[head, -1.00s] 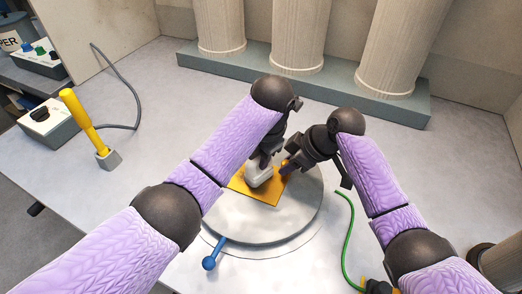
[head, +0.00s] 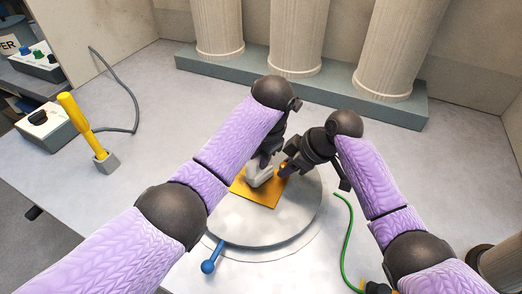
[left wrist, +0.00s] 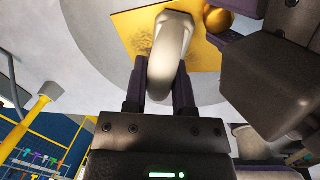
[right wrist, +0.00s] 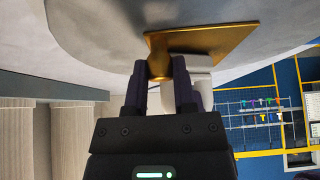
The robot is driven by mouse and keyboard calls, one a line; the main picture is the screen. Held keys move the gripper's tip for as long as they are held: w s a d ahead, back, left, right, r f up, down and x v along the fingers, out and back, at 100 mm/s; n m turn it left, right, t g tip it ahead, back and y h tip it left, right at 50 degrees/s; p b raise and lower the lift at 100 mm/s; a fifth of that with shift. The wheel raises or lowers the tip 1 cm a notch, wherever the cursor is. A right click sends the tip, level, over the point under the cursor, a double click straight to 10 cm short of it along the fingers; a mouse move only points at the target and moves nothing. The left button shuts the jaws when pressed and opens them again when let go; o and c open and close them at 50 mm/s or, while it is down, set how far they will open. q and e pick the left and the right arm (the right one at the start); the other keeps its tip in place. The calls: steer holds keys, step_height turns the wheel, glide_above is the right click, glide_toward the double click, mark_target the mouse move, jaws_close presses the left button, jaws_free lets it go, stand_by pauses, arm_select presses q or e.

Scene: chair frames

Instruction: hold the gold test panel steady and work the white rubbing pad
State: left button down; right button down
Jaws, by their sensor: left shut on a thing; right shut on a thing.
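The gold test panel (head: 262,196) lies flat on the round grey turntable (head: 275,228). My left gripper (left wrist: 160,85) is shut on the white rubbing pad (left wrist: 172,45), which rests on the panel; the pad also shows in the head view (head: 257,178). Dark scuffed patches mark the panel beside the pad in the left wrist view (left wrist: 135,32). My right gripper (right wrist: 160,75) is shut on the round gold knob (right wrist: 160,62) at the panel's edge. The pad is partly hidden behind my right fingers in the right wrist view.
A blue-knobbed lever (head: 209,266) sticks out at the turntable's front. A green cable (head: 347,240) lies to its right. Columns (head: 297,38) stand at the back.

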arm_select(q)
steer(key=shift+s+a+f, duration=0.1)
steer(key=shift+s+a, duration=0.1)
steer(key=shift+s, duration=0.2)
steer(key=shift+w+d, duration=0.2)
steer(key=shift+w, duration=0.25)
steer(key=shift+w+d, duration=0.2)
steer(key=shift+w, duration=0.25)
steer(key=shift+s+a+r, duration=0.25)
steer(key=shift+s+a, duration=0.2)
steer(key=shift+s, duration=0.25)
steer(key=shift+w, duration=0.1)
